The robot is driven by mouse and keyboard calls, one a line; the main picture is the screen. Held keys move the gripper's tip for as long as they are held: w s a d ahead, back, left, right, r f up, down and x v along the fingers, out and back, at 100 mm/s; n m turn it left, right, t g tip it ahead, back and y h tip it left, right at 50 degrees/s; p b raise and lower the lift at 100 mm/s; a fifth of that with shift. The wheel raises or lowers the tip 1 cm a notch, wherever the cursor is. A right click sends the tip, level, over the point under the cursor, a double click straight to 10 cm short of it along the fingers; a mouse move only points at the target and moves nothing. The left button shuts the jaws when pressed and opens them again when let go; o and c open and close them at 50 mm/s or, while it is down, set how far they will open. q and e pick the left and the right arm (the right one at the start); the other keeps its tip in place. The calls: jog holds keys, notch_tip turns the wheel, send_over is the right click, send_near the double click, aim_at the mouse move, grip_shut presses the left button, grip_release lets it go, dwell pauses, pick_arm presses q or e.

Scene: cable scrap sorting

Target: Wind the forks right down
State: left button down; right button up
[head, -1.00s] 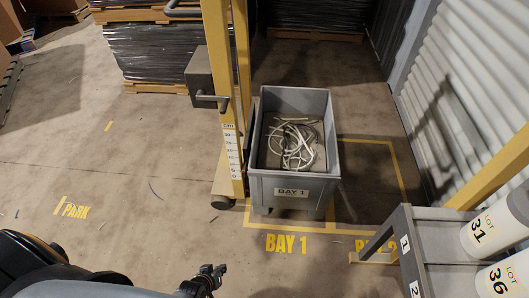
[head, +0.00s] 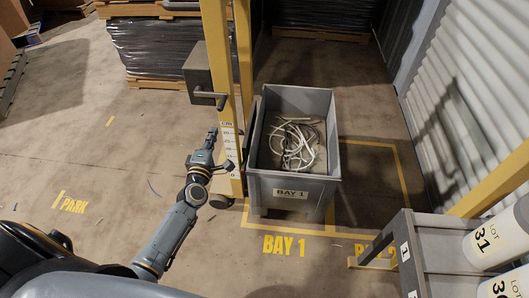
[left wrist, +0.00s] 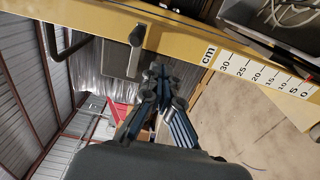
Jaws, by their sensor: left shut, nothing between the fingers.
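The yellow mast (head: 219,75) of the lifter stands left of the grey bin. A grey winch box (head: 197,68) with a crank handle (head: 210,97) is on its side. The crank also shows in the left wrist view (left wrist: 135,48). The forks are not distinguishable. My left gripper (head: 212,133) is shut and empty, below the crank and apart from it, beside the scale. It shows in the left wrist view (left wrist: 159,72). My right gripper is out of view.
A grey stand (head: 437,240) with LOT cylinders (head: 486,240) is at right. Wrapped pallets (head: 155,45) stand behind. The floor at left by PARK is mostly clear.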

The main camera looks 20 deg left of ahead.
pick_arm(q)
jog(key=b+x, duration=0.1)
jog(key=x, duration=0.6)
jog(key=shift+w+b, duration=0.2)
jog(key=shift+b, duration=0.15)
dwell(0.5)
dwell(0.6)
